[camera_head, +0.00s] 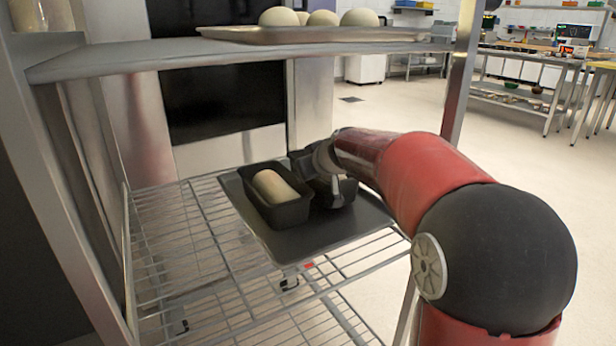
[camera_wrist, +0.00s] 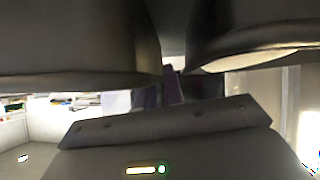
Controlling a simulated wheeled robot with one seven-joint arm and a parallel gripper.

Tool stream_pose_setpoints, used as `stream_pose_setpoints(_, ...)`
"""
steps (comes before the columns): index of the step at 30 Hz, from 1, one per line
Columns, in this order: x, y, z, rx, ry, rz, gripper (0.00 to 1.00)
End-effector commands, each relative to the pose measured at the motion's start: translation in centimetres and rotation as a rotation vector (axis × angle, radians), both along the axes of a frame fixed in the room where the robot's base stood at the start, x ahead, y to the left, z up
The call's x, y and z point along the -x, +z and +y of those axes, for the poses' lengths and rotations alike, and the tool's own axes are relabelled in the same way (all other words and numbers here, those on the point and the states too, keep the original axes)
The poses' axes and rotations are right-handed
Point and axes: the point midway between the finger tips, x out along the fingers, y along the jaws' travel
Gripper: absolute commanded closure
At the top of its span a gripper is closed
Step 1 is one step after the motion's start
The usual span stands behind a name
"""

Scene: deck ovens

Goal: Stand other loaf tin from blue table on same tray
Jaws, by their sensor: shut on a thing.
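A black loaf tin with pale dough (camera_head: 272,197) stands upright on the left part of a dark tray (camera_head: 300,243). My gripper (camera_head: 331,178) reaches in from the right and is shut on a second dark loaf tin (camera_head: 349,188), just right of the first. This held tin is mostly hidden by my gripper and looks nearly upright. I cannot tell whether it touches the tray. In the wrist view, large dark shapes (camera_wrist: 75,45) fill the top, too close to make out clearly.
The tray lies on a wire shelf (camera_head: 165,235) of a metal rack. A solid shelf (camera_head: 240,52) above carries another tray (camera_head: 325,35) with several dough balls, leaving limited headroom. A rack post (camera_head: 460,75) stands at the right. The tray's front part is bare.

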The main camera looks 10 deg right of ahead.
Motion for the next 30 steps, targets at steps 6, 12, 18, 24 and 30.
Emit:
stream_pose_setpoints(6,0.0,-0.8,0.0,0.001,-0.001,-0.004,1.00)
stream_pose_setpoints(12,0.0,-1.0,0.0,0.000,0.000,0.001,0.72)
stream_pose_setpoints(18,0.0,-1.0,0.0,0.000,0.000,0.001,0.69)
stream_pose_setpoints(24,0.7,-0.4,-0.2,0.001,-0.001,-0.002,0.69)
stream_pose_setpoints(30,3.8,1.8,-1.0,0.002,-0.003,-0.004,0.69)
